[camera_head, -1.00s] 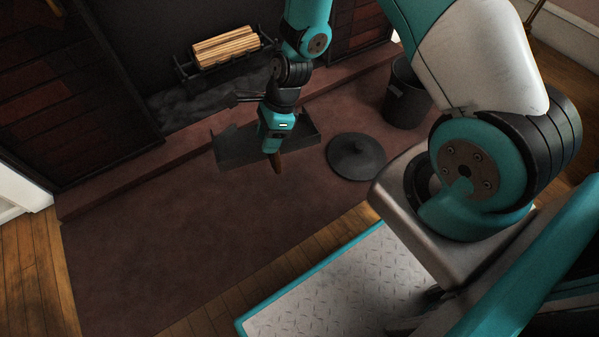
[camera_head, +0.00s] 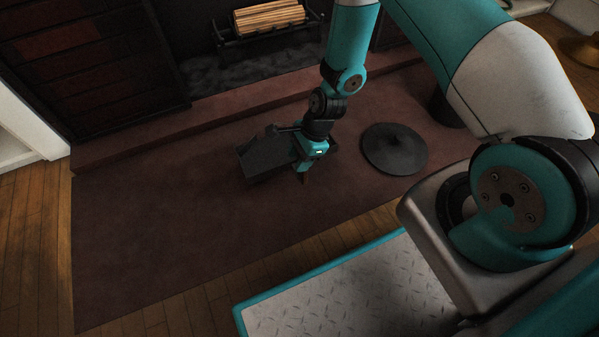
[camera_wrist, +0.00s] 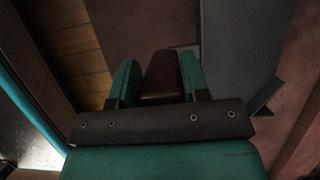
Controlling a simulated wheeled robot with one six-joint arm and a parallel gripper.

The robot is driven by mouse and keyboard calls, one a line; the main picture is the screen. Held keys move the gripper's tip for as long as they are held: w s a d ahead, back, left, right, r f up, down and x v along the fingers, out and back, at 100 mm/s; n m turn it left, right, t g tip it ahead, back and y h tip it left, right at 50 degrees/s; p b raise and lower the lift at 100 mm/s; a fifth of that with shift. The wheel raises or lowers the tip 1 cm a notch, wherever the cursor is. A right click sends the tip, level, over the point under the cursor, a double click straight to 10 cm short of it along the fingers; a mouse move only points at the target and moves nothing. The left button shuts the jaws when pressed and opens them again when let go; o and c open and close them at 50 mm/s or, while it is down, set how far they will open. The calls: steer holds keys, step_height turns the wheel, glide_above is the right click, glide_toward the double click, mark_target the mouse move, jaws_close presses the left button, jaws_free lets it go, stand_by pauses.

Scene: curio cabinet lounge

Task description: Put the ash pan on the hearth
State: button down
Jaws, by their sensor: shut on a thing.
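The ash pan (camera_head: 268,155) is a dark grey, shallow tray with a brown handle. It is over the reddish-brown floor area in front of the fireplace; I cannot tell if its underside touches. My gripper (camera_head: 305,175) is at the pan's right, pointing down. In the wrist view my gripper (camera_wrist: 160,75) is shut on the brown handle (camera_wrist: 162,72), with a teal finger on each side. The grey pan (camera_wrist: 238,45) extends to the right there. The hearth (camera_head: 130,152) appears as a low raised reddish ledge along the fireplace, behind the pan. The arm hides part of the pan.
A round dark lid (camera_head: 395,148) lies right of the pan. A dark bucket (camera_head: 445,110) is partly hidden behind my arm. Logs (camera_head: 268,16) sit in a grate in the fireplace. The reddish floor area (camera_head: 170,235) left and in front is clear.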

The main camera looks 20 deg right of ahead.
steer(key=shift+f+b, duration=1.25)
steer(key=shift+f, duration=1.2)
steer(key=c, duration=0.6)
jaws_free()
